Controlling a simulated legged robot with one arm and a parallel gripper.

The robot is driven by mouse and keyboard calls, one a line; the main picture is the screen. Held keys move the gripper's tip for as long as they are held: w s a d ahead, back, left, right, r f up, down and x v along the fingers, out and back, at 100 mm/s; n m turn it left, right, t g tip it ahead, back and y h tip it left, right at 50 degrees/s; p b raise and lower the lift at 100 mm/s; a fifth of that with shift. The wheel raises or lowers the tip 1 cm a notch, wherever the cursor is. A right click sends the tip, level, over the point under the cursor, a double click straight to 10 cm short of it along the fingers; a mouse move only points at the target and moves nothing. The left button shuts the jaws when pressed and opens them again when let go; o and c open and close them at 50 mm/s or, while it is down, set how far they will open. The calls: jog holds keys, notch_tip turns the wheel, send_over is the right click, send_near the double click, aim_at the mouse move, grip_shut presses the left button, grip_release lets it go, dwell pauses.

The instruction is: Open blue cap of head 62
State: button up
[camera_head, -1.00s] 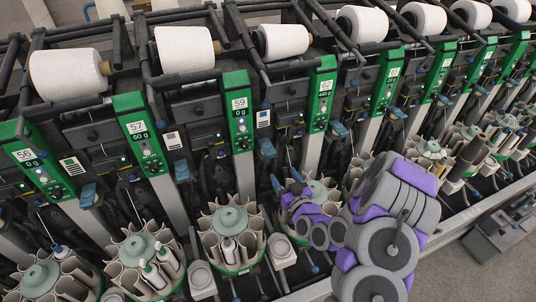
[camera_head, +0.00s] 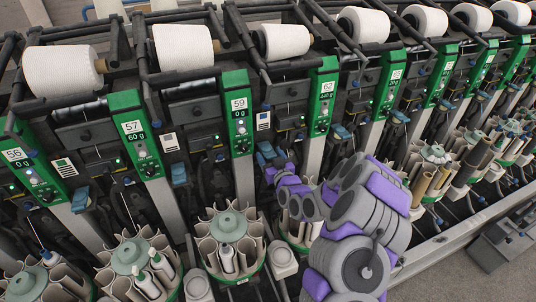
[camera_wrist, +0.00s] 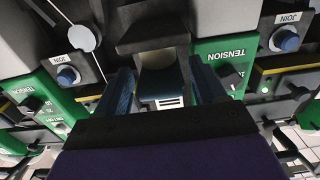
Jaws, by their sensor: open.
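Head 62 carries a green panel (camera_head: 322,95) with its number at the top, in the middle of the head view. A blue cap (camera_head: 266,152) sits low between the panels of heads 59 and 62, just beyond my gripper (camera_head: 271,170). In the wrist view, a blue cap (camera_wrist: 160,88) lies between the two spread fingers of my gripper (camera_wrist: 161,94). The fingers are open, one on each side of it, with gaps visible. Whether they reach its depth I cannot tell. My arm hides the lower part of head 62.
A green panel marked TENSION (camera_wrist: 222,62) and a blue JOIN knob (camera_wrist: 287,41) are close on the right; another JOIN knob (camera_wrist: 68,76) is on the left. A bobbin magazine (camera_head: 231,250) stands left of my arm.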

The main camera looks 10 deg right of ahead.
aim_at(267, 150)
jog(key=shift+w+a, duration=0.2)
jog(key=shift+w, duration=0.9)
jog(key=c, duration=1.2)
jog(key=shift+c, duration=0.2)
